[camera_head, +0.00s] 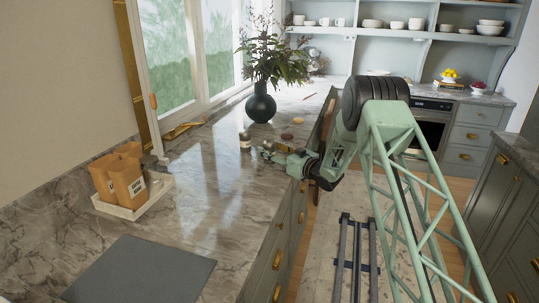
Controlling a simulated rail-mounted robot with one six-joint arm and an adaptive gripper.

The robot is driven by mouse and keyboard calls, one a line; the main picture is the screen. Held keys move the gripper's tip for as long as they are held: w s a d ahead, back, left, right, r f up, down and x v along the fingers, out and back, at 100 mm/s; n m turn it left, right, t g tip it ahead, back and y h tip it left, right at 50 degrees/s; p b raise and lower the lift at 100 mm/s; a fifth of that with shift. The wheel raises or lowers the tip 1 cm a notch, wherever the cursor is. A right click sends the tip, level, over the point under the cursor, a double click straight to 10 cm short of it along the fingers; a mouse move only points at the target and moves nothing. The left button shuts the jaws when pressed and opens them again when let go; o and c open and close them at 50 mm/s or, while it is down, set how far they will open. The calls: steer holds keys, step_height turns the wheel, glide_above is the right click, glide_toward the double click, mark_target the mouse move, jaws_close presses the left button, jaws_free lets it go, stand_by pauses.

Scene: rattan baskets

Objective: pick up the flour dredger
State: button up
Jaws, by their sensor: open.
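My gripper (267,151) is over the marble counter, reaching in from the right with its jaws open and pointing left. A small upright cylinder with a dark upper part and a paler lower part (245,141) stands on the counter just left of the fingertips. It looks like the flour dredger, but it is too small to be sure. It seems apart from the fingers; the exact gap cannot be told. Nothing can be seen held in the jaws.
A dark vase with foliage (261,107) stands behind the cylinder. Small brown round items (287,136) lie near my gripper. A white tray (137,210) with tan paper containers (127,184) and a grey mat (140,272) are at left. The counter between is clear.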

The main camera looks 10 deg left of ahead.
steer(key=shift+w+a, duration=0.2)
stand_by(0.3)
steer(key=c, duration=1.1)
